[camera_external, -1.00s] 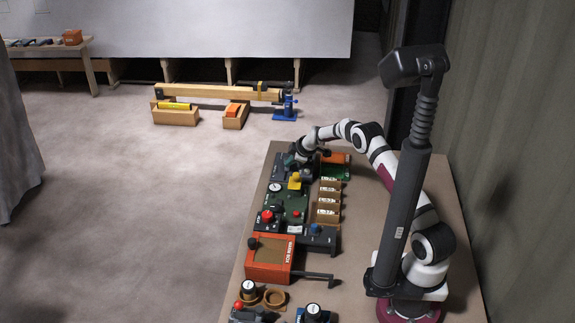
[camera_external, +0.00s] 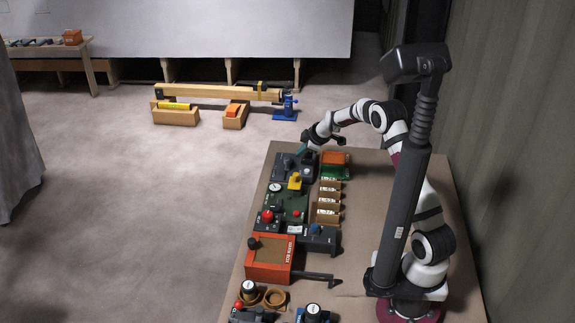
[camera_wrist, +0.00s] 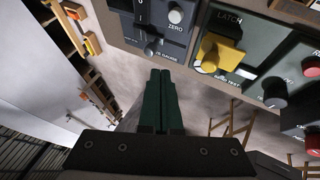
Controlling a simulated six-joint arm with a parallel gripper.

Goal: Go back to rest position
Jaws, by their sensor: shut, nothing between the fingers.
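My gripper (camera_external: 301,149) is at the far end of the table (camera_external: 375,190), raised a little above the dark control box (camera_external: 289,167) there. In the wrist view my gripper (camera_wrist: 160,75) shows its two green fingers together with nothing between them. The same dark box (camera_wrist: 160,28), with a ZERO knob, lies just beyond the fingertips. The arm bends up and over from its base at the right side of the table.
Small bins (camera_external: 327,203), an orange box (camera_external: 267,262) with a handle and round parts line the table. The table's right middle is clear.

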